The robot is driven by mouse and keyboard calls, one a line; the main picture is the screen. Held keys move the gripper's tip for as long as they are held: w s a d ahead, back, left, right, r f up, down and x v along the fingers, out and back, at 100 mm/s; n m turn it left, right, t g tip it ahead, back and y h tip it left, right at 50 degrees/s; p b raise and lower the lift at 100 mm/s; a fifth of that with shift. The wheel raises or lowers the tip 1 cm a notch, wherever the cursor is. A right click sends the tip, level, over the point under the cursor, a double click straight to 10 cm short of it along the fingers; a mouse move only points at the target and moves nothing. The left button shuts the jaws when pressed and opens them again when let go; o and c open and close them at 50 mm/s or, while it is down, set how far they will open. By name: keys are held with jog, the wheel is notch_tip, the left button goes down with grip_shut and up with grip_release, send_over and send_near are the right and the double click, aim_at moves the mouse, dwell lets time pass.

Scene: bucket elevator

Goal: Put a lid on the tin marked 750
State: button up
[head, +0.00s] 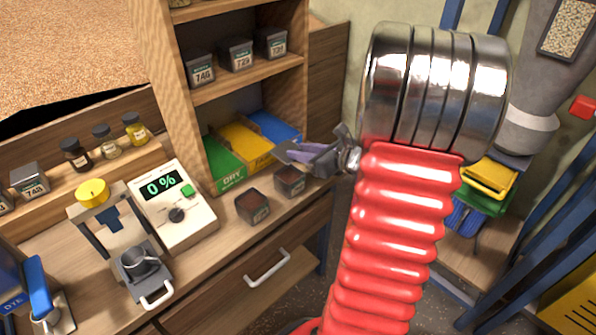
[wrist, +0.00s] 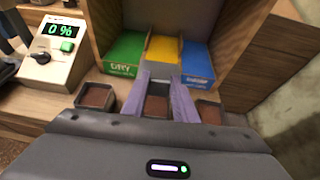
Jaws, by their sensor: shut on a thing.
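My gripper (head: 296,153) is above the counter, in front of the coloured bins; its purple fingers also show in the wrist view (wrist: 160,86). It is shut on a small flat grey piece (wrist: 160,76) at the fingertips, which looks like a lid but is not clear. Open dark tins with brown contents stand below: a left tin (head: 252,206) and another (head: 290,181). The wrist view shows a left tin (wrist: 96,97), a middle tin (wrist: 156,108) seen between the fingers, and a right tin (wrist: 208,112). I can read no 750 on any tin.
Lidded tins (head: 237,55) stand on the shelf, with another marked 748 (head: 31,182) on the left ledge. Green (head: 224,164), yellow (head: 244,142) and blue (head: 272,127) bins are behind the gripper. A meter reading 0 % (head: 172,206) and a small press (head: 140,262) are at left.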

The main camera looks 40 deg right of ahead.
jog(key=shift+f, duration=1.25)
jog(key=shift+f, duration=2.05)
jog(key=shift+f, duration=0.6)
jog(key=o, duration=1.1)
jog(key=shift+c, duration=0.2)
